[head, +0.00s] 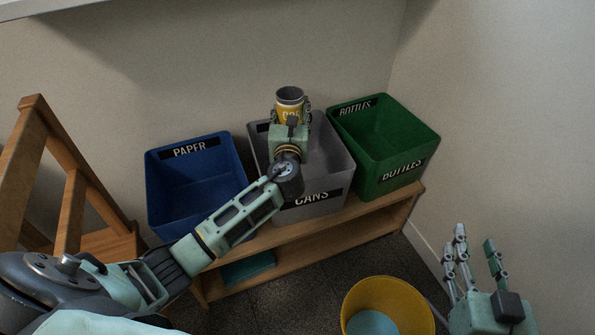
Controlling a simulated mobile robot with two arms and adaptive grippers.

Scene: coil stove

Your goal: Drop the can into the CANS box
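The can (290,108), yellow with a grey top, is upright in my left gripper (290,112), whose fingers close around its sides. In the head view this gripper is over the CANS box (334,203), a grey open box in the middle of the row, and hides part of its inside. The can appears near the box's back rim; its exact height above the box is hard to tell. My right gripper (474,240) is at the lower right, fingers pointing up, open and empty, away from the boxes.
The blue PAPER box (170,205) stands left of the CANS box and the green BOTTLES box (385,185) right. All stand on a wooden shelf (300,237) against the wall. A wooden chair-like frame (72,215) is at left. A yellow bucket (412,292) stands in front.

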